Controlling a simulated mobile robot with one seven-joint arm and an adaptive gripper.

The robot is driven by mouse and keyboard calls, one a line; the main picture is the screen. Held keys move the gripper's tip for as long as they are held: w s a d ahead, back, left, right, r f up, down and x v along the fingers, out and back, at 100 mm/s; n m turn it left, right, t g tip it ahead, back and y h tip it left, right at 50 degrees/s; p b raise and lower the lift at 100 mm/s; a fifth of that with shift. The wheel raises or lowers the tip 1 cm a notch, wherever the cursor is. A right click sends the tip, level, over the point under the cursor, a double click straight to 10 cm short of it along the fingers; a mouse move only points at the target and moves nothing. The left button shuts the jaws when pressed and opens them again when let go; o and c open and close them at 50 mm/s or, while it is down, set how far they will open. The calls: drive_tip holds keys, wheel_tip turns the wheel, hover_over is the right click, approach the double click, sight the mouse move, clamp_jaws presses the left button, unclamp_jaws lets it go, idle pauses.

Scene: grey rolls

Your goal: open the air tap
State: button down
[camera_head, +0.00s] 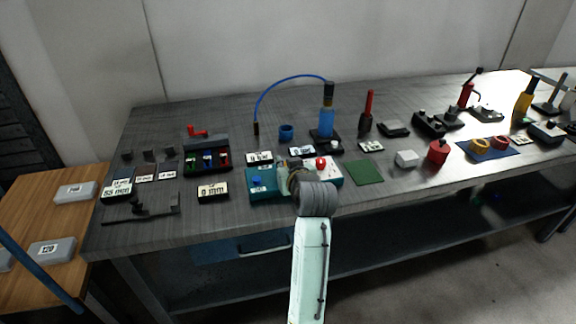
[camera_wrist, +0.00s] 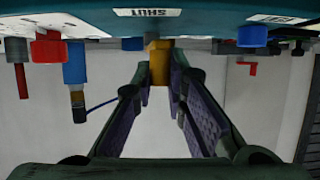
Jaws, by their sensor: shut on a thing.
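The teal box (camera_head: 262,193) stands near the front edge of the bench, and its edge crosses the top of the wrist view (camera_wrist: 200,25). It bears a "SHUT" label (camera_wrist: 147,13). A brass-yellow tap handle (camera_wrist: 158,60) sticks out beneath the label in the wrist view. My gripper (camera_wrist: 160,75) is shut on this handle, with one finger on each side. In the head view my gripper (camera_head: 296,170) is at the box's middle, and my wrist hides much of it and the handle.
A blue knob (camera_head: 257,181) is on the box's left part, and a red knob (camera_head: 321,162) is on the white panel at right. A blue pump with a hose (camera_head: 327,118) stands behind. A green mat (camera_head: 365,172) lies bare to the right.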

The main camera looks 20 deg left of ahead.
drive_tip(key=m+h, duration=0.1)
drive_tip(key=a+m+t+h, duration=0.1)
drive_tip(key=m+h, duration=0.1)
drive_tip(key=a+m+t+h, duration=0.1)
drive_tip(key=shift+s+a+h, duration=0.15)
drive_tip(key=shift+s+h, duration=0.15)
drive_tip(key=shift+h, duration=0.1)
drive_tip(key=m+h, duration=0.1)
drive_tip(key=a+m+h, duration=0.1)
drive_tip(key=m+h, duration=0.1)
drive_tip(key=a+m+h+b, duration=0.1)
drive_tip(key=m+h, duration=0.1)
drive_tip(key=shift+w, duration=0.25)
drive_tip(key=m+h, duration=0.1)
drive_tip(key=m+h+b, duration=0.1)
drive_tip(key=h, duration=0.1)
drive_tip(key=a+m+g+h+b, duration=0.1)
drive_tip(key=shift+w+f+m, duration=0.1)
drive_tip(key=shift+w+m, duration=0.2)
drive_tip(key=shift+w, duration=0.1)
drive_tip(key=shift+w+a+m+g+h+b, duration=0.25)
drive_tip(key=shift+m+g+h+b, duration=0.4)
drive_tip(key=shift+m+h, duration=0.25)
drive_tip(key=shift+w+a+m+g+h+b, duration=0.1)
drive_tip(key=shift+w+m+g+h+b, duration=0.15)
drive_tip(key=shift+m+g+h+b, duration=0.5)
drive_tip(key=shift+h, duration=0.25)
drive_tip(key=c, duration=1.7)
unclamp_jaws()
drive_tip(key=shift+o, duration=0.6)
